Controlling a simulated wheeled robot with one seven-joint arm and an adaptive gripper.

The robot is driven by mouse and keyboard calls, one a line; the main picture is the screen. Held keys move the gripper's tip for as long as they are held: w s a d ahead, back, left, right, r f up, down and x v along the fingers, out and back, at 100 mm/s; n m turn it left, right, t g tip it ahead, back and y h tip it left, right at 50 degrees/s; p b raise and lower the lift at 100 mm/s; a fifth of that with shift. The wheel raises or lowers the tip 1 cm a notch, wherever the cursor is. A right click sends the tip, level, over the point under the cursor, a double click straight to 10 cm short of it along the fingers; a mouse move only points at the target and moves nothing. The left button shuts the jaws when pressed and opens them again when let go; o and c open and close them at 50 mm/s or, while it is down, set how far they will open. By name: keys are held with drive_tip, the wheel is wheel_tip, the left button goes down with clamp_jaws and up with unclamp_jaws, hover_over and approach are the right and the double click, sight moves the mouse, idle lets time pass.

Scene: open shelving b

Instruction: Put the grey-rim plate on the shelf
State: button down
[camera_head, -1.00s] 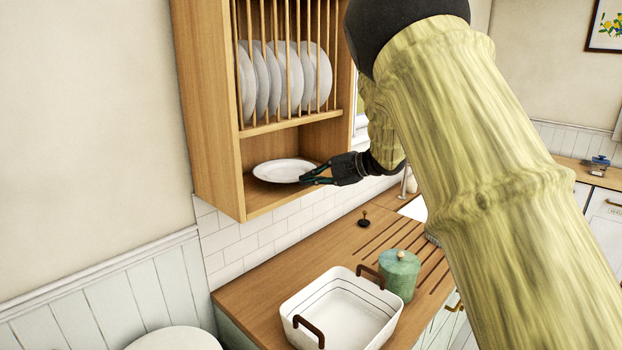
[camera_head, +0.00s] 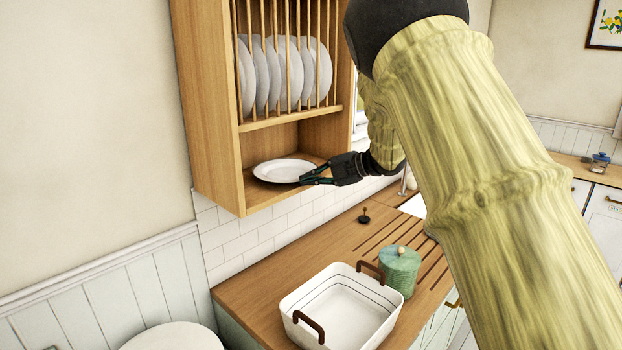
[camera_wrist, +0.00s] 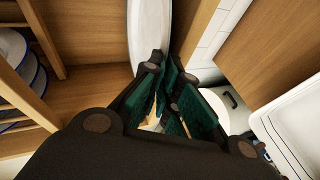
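The grey-rim plate (camera_head: 283,170) is a pale, round plate lying nearly flat in the lower open compartment of the wooden wall shelf (camera_head: 217,130). It sits at or just above the compartment's floor; I cannot tell if it touches. My gripper (camera_head: 314,178) reaches in from the right, with its fingertips at the plate's right rim. In the wrist view, the plate (camera_wrist: 148,32) shows nearly edge-on, its near rim between the converging green-padded fingertips (camera_wrist: 162,68). The gripper appears shut on this rim. The fingers hide part of it.
Several plates (camera_head: 313,72) stand in the slatted rack above the compartment. Below, the wooden counter (camera_head: 247,291) holds a white basket with brown handles (camera_head: 343,310) and a green lidded jar (camera_head: 399,270). The compartment's side wall and upper board leave limited room around my gripper.

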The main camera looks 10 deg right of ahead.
drive_tip(key=shift+f, duration=0.3)
drive_tip(key=c, duration=1.6)
unclamp_jaws()
drive_tip(key=shift+o, duration=0.2)
drive_tip(key=shift+d, duration=0.1)
